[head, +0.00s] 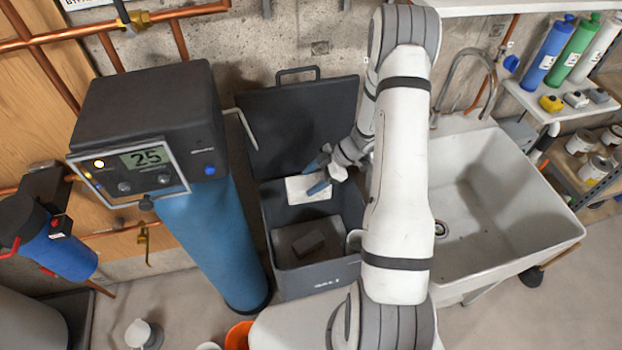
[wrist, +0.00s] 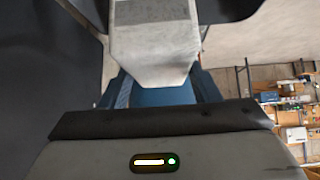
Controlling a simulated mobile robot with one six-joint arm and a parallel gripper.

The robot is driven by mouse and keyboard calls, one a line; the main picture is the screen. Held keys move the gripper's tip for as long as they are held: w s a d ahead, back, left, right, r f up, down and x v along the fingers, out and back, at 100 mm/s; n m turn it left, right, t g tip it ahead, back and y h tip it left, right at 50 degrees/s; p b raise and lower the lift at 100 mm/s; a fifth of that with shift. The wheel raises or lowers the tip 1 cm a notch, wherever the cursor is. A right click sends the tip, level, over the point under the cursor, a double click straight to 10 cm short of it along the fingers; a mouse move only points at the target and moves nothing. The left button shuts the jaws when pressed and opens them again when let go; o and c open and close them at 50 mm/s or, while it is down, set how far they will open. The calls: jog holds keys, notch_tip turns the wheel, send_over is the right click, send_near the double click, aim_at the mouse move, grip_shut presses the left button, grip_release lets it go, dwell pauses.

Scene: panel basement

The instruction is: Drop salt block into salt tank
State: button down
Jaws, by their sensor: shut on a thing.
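The salt tank (head: 318,279) is a dark grey bin with lettering on its front, and its lid (head: 296,115) stands open at the back. My gripper (head: 317,177) is over the tank's opening, its blue fingers shut on a white salt block (head: 299,190). In the wrist view, the held block (wrist: 150,45) fills the top middle, between the blue fingers. A second, greyer block (head: 309,243) lies low inside the tank. The held block hides part of the tank's inner back wall.
A blue softener cylinder (head: 215,240) with a dark control head (head: 150,115) stands left of the tank. A white sink (head: 485,200) is at the right. An orange bucket (head: 238,336) is on the floor in front. Copper pipes run along the wall.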

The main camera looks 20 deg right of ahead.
jog(key=shift+a+f+b, duration=0.15)
jog(key=shift+f+b, duration=2.55)
jog(key=shift+b, duration=0.1)
jog(key=c, duration=0.7)
grip_release()
jog(key=shift+s, duration=0.1)
jog(key=o, duration=0.3)
jog(key=v, duration=0.7)
jog(key=shift+d+r+b, duration=0.3)
jog(key=shift+d+b, duration=0.05)
jog(key=shift+b, duration=0.1)
jog(key=shift+s, duration=0.15)
